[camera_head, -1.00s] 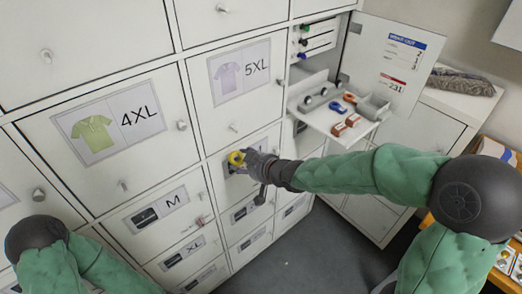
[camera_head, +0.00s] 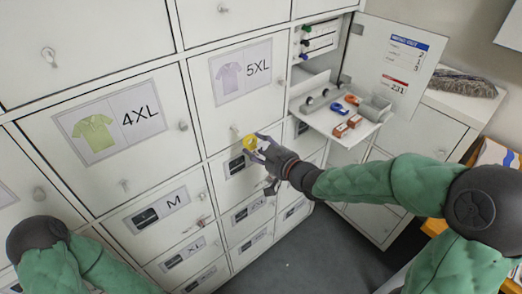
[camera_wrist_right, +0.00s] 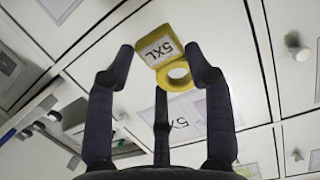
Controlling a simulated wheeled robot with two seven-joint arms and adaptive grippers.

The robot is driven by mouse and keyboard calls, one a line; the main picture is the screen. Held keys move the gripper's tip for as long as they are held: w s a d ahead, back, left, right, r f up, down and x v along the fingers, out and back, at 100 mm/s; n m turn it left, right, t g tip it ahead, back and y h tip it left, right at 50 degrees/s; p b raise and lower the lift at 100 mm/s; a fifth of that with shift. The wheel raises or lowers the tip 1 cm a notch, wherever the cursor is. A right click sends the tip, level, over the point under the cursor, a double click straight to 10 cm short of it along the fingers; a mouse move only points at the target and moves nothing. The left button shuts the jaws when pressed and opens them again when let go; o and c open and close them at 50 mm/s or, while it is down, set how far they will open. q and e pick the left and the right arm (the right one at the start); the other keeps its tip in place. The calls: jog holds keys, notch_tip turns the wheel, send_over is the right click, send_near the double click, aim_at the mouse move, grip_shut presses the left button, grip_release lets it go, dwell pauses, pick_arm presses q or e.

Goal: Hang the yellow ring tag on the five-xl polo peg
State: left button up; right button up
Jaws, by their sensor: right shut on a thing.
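The yellow ring tag (camera_head: 250,142), marked 5XL, is held at the fingertips of my right gripper (camera_head: 258,146), in front of the locker doors. In the right wrist view the tag (camera_wrist_right: 172,57) shows its white 5XL label and round hole between the fingertips of the gripper (camera_wrist_right: 162,62). The 5XL polo door (camera_head: 215,115) carries a purple shirt picture. A small peg (camera_head: 236,129) low on that door is just left of and above the tag. The tag appears apart from it. My left gripper is out of view; only its arm shows at lower left.
The 4XL door (camera_head: 75,165) with a green polo picture is to the left, with its own peg (camera_head: 124,185). Smaller doors marked M and XL lie below. A pull-out shelf (camera_head: 335,125) with small items and an open door (camera_head: 395,60) stand to the right.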

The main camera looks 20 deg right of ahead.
jog(key=shift+r+x, duration=0.2)
jog(key=shift+x, duration=1.3)
jog(key=shift+r+x, duration=0.25)
jog(key=shift+x, duration=1.25)
jog(key=shift+w+a+f+b, duration=0.25)
jog(key=shift+w+b, duration=0.35)
jog(key=shift+w, duration=0.05)
jog(key=o, duration=0.9)
jog(key=shift+s, duration=0.1)
